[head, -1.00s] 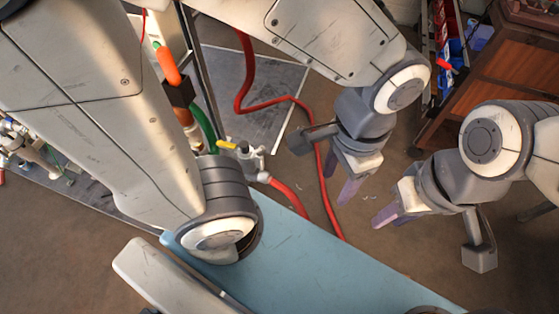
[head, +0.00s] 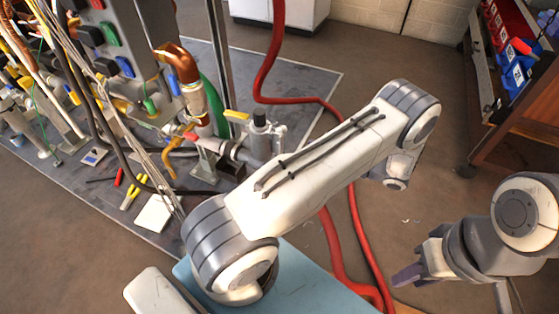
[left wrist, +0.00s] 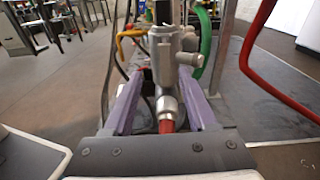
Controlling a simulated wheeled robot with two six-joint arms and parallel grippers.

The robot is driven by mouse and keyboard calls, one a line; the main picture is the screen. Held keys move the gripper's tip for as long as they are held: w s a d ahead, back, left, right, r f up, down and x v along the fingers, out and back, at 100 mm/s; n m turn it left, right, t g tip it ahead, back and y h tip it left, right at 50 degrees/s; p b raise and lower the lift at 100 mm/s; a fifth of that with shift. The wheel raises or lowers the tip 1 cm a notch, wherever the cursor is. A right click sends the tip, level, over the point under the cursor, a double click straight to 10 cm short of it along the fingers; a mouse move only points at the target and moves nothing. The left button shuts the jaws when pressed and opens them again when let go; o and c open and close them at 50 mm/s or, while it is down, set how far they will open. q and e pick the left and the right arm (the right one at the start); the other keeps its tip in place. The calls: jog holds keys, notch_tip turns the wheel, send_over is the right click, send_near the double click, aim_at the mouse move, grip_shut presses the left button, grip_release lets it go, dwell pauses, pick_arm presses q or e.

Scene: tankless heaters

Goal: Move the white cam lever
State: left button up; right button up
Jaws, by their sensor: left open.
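A grey metal hose fitting (head: 262,140) stands on the grey mat beyond my left forearm. A pale lever-like piece (head: 281,130) is on its right side and may be the white cam lever; it is too small to be sure. In the left wrist view, the fitting (left wrist: 174,48) is straight ahead, with a pale arm (left wrist: 190,59) on its right and a red hose end (left wrist: 167,125) below. My left gripper (left wrist: 161,88) is open, its purple fingers on either side of the fitting's lower part. My forearm hides it in the head view. My right gripper (head: 408,274) is over the floor, away from the fitting.
A yellow handle (head: 236,115) and a green hose (head: 214,108) are beside the fitting. A red hose (head: 268,70) runs along the right. Pipes and tools crowd the left. A light blue surface (head: 310,276) lies below my arm. A wooden cabinet (head: 520,140) stands at right.

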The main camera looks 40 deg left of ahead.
aim_at(282, 146)
pick_arm(q)
jog(key=shift+m+y, duration=0.3)
jog(key=shift+y, duration=0.2)
jog(key=a+f+b, duration=0.1)
jog(key=a, duration=0.2)
jog(key=s+a+f+b, duration=0.1)
jog(key=a, duration=0.3)
jog(key=s+a+b, duration=0.1)
jog(key=a, duration=0.3)
jog(key=shift+a+f, duration=0.15)
jog(key=shift+f, duration=0.25)
pick_arm(e)
notch_tip(282, 146, down, 4)
jog(key=shift+r, duration=0.1)
pick_arm(q)
grip_shut()
